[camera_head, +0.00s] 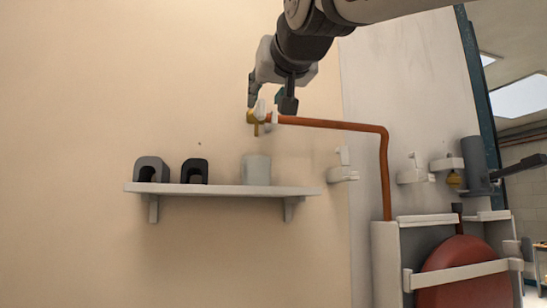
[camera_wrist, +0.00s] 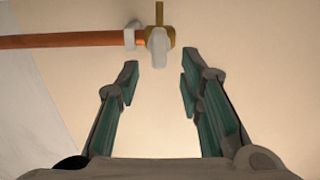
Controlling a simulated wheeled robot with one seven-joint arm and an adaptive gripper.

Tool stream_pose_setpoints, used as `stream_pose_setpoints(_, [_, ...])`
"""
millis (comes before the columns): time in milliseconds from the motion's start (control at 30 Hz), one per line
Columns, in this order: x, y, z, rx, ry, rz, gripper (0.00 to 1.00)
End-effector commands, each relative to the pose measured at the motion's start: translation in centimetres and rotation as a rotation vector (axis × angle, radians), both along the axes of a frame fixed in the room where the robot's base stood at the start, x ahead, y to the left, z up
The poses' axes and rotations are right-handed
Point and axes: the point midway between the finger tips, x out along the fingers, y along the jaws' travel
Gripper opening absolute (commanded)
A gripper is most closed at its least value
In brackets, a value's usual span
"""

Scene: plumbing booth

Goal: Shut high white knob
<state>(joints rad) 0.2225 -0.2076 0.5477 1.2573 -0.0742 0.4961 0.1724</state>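The white knob (camera_head: 260,109) sits on a brass valve (camera_head: 252,117) at the left end of a copper pipe, high on the wall. In the wrist view the knob (camera_wrist: 158,47) is a small white lever in front of the brass body (camera_wrist: 158,24). My gripper (camera_head: 270,98) is at the valve, pointing down toward it in the head view. In the wrist view my gripper (camera_wrist: 158,80) is open, with two green-lined fingers apart and nothing between them. The knob lies just past the fingertips, roughly centred on the gap. I cannot tell whether any finger touches it.
The copper pipe (camera_head: 330,124) runs right, then bends down. A white shelf (camera_head: 225,190) below holds two dark arched blocks (camera_head: 151,169) (camera_head: 194,171) and a pale cup (camera_head: 256,170). White wall brackets (camera_head: 343,172) and a red round tank (camera_head: 465,272) stand to the right.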

Motion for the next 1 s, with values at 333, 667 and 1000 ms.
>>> stream_pose_setpoints(333, [3.5, 1.0, 0.0, 0.001, 0.0, 0.0, 0.34])
stream_pose_setpoints(667, [3.8, 1.1, 0.0, 0.001, 0.0, 0.0, 0.34])
stream_pose_setpoints(1000, [3.8, 1.1, -0.1, 0.001, 0.001, 0.0, 0.0])
